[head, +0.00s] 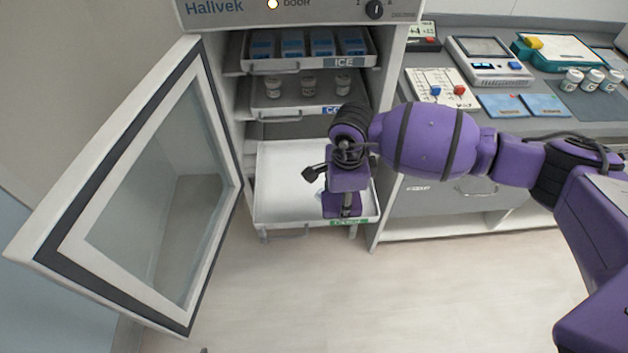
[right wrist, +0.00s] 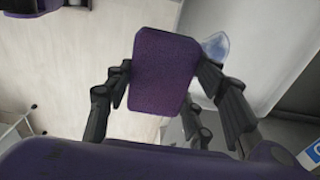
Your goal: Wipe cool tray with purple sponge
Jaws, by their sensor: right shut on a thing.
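The purple sponge (right wrist: 165,72) is held between the dark fingers of my right gripper (right wrist: 170,90). In the head view my right gripper (head: 345,207) is over the front right part of the lowest pulled-out white tray (head: 285,180). That tray has a green label, too small to read. A pale blue wet-looking patch (right wrist: 216,46) lies on the tray beside the sponge in the right wrist view. The arm hides part of the tray. I cannot tell whether the sponge touches the tray. My left gripper is not in view.
The cabinet's glass door (head: 150,190) stands open at left. Above are a tray of vials (head: 290,106), its blue label partly hidden, and an ICE tray (head: 280,65) with blue packs. A counter (head: 480,135) with devices is at right. The floor in front is clear.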

